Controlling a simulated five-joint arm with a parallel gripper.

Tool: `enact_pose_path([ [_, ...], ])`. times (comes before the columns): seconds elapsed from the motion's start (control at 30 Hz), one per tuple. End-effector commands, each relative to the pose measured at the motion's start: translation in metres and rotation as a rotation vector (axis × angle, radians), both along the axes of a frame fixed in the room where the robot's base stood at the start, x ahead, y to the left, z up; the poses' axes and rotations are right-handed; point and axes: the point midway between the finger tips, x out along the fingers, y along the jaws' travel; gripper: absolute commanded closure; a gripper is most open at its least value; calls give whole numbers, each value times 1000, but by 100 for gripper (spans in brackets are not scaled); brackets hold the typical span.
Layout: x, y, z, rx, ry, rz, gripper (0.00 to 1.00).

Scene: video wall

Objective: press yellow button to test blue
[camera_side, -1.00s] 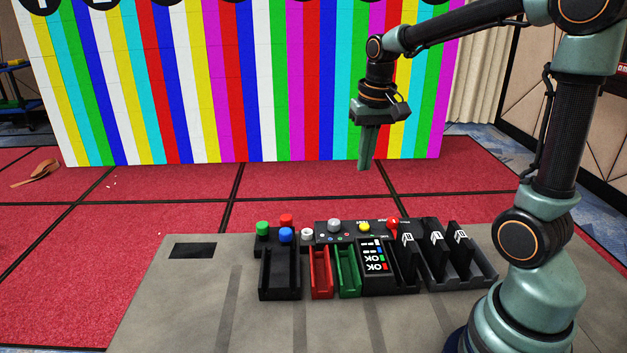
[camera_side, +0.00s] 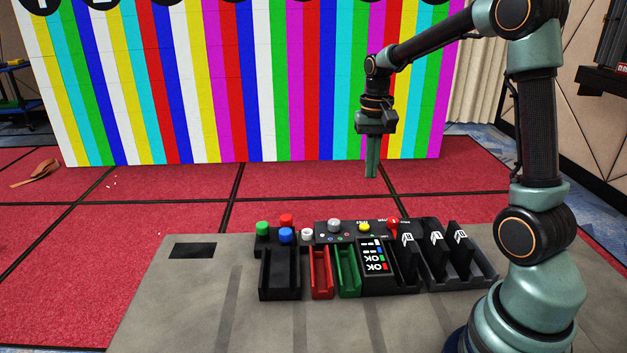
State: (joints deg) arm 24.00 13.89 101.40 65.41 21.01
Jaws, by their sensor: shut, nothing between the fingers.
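The yellow button (camera_side: 364,227) is a small round cap on the black control panel (camera_side: 348,239), between a grey knob (camera_side: 334,225) and a red-topped lever (camera_side: 393,224). A blue button (camera_side: 286,235) sits on a separate black box to the left, beside green (camera_side: 263,228), red (camera_side: 286,220) and white (camera_side: 307,234) buttons. My gripper (camera_side: 371,176) points straight down, its fingers together and empty. In the picture it hangs above the yellow button, clear of it. The video wall (camera_side: 270,80) shows vertical stripes of several colours, blue among them.
In front of the panel stand an empty black tray (camera_side: 279,287), a red holder (camera_side: 321,287), a green holder (camera_side: 348,286) and a small screen (camera_side: 374,257) reading OK. Black upright modules (camera_side: 437,255) stand at the right.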

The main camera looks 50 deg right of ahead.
Motion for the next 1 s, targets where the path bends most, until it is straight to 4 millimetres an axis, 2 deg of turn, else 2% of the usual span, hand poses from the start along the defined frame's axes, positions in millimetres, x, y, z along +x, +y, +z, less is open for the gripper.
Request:
enact_pose_path([
  [0.4, -2, 4, -79, 3, 7, 0, 100],
  [0.6, -1, 4, -111, 1, 4, 0, 100],
  [0.8, -1, 5, -127, 1, 3, 0, 100],
  [1.0, 0, 5, -131, 1, 1, 0, 100],
])
